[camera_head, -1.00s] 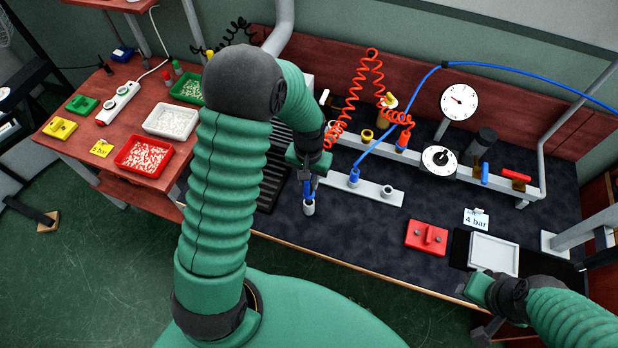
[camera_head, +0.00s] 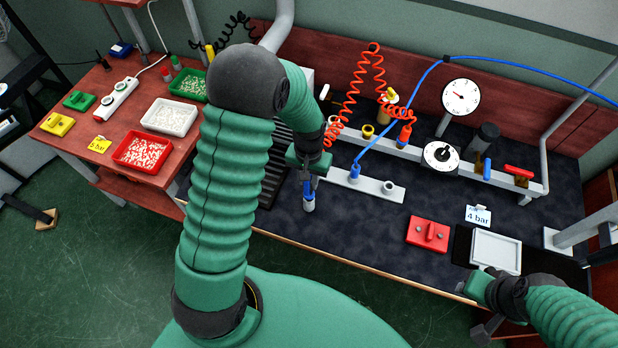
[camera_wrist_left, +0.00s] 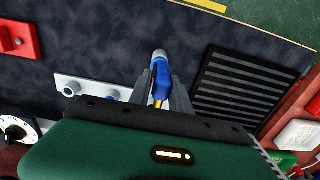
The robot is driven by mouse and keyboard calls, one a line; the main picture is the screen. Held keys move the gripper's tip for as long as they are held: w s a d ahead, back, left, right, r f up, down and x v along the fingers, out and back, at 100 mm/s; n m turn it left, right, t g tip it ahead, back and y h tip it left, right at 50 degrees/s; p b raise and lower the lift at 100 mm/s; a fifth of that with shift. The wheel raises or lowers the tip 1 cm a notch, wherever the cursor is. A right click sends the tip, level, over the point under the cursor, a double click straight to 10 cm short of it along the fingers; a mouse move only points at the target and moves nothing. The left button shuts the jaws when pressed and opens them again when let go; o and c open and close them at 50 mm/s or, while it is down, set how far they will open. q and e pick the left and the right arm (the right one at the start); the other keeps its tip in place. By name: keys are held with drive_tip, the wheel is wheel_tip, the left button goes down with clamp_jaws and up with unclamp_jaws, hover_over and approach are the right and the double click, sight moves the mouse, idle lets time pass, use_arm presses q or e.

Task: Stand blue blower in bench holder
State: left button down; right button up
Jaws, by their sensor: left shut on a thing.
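My left gripper (camera_head: 307,186) is shut on the blue blower (camera_head: 309,194), which hangs with its grey end down over the dark bench mat. In the left wrist view, the blue blower (camera_wrist_left: 161,78) sits between the two grey fingers (camera_wrist_left: 161,88), its silver end pointing away from the hand. The pale holder strip (camera_head: 372,187) lies to the right of the blower, apart from it. Its right socket (camera_head: 388,187) is empty; a blue fitting (camera_head: 354,172) with a blue hose stands at its left socket. My right gripper (camera_head: 484,287) is beside the white tray; its fingers do not show clearly.
A red block (camera_head: 428,234), a "4 bar" card (camera_head: 478,215) and a white tray (camera_head: 495,252) lie on the right. A rail with dials (camera_head: 440,156) and an orange coiled hose (camera_head: 352,92) is behind the strip. A dark slatted grille (camera_head: 278,165) is left of the blower.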

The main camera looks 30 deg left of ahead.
use_arm(q)
drive_tip(key=shift+f+b, duration=0.65)
drive_tip(key=shift+f, duration=0.45)
drive_tip(key=c, duration=1.1)
unclamp_jaws()
wheel_tip(320, 180, up, 17)
drive_tip(key=shift+f, duration=0.1)
drive_tip(key=shift+s+d+f+m+t, duration=0.45)
drive_tip(key=shift+s+d+f, duration=0.45)
drive_tip(key=shift+s+d, duration=0.5)
drive_tip(key=shift+s+d+f+m+t, duration=0.4)
drive_tip(key=shift+s+d+f, duration=0.55)
drive_tip(key=shift+s, duration=0.7)
drive_tip(key=shift+s+d+f+m+t, duration=0.45)
drive_tip(key=shift+s+d+f, duration=0.35)
drive_tip(key=shift+s+d, duration=0.65)
